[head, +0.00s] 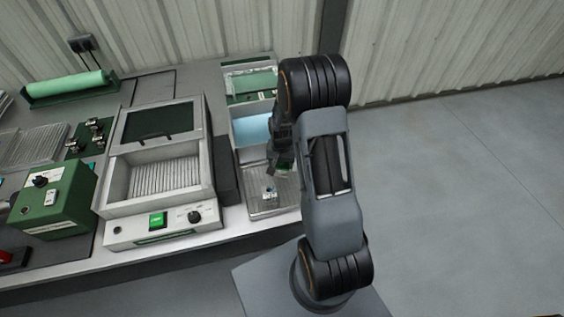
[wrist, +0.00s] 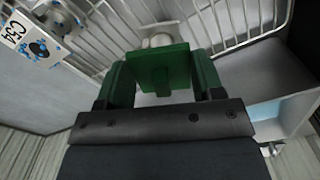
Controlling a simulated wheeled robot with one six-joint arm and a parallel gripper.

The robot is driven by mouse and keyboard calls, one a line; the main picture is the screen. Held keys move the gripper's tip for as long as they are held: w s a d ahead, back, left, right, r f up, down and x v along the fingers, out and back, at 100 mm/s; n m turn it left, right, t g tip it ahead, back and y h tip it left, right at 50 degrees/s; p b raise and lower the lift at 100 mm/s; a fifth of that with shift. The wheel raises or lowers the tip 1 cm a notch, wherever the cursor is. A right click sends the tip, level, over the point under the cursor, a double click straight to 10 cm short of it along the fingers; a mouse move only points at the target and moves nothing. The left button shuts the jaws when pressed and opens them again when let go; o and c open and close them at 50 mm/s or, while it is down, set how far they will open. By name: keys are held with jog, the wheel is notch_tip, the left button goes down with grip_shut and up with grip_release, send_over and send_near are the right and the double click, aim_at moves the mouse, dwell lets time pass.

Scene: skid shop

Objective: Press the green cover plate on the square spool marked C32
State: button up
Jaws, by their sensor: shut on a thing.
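In the wrist view my gripper (wrist: 163,82) is shut on a green cover plate (wrist: 160,65), a square piece with a raised tab between the green fingers. A pale round part (wrist: 160,41) shows just beyond the plate; I cannot tell whether they touch. At the upper left is a spool part with blue spots and a label reading C54 (wrist: 15,33). No C32 marking is readable. In the head view my gripper (head: 282,163) points down over the ribbed metal tray (head: 270,209). A small pale spool with a blue spot (head: 269,194) stands in that tray.
Behind the tray are a light-blue-lined bin (head: 252,130) and a bin with green contents (head: 250,86). Left of it stands a grey machine with a raised lid and green button (head: 158,220). A green box (head: 52,198) is further left. Open floor lies right.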

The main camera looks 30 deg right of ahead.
jog(key=shift+f, duration=0.15)
dwell(0.4)
jog(key=o, duration=1.1)
jog(key=shift+o, duration=0.2)
jog(key=shift+r+p, duration=2.5)
jog(key=shift+r, duration=1.55)
grip_shut()
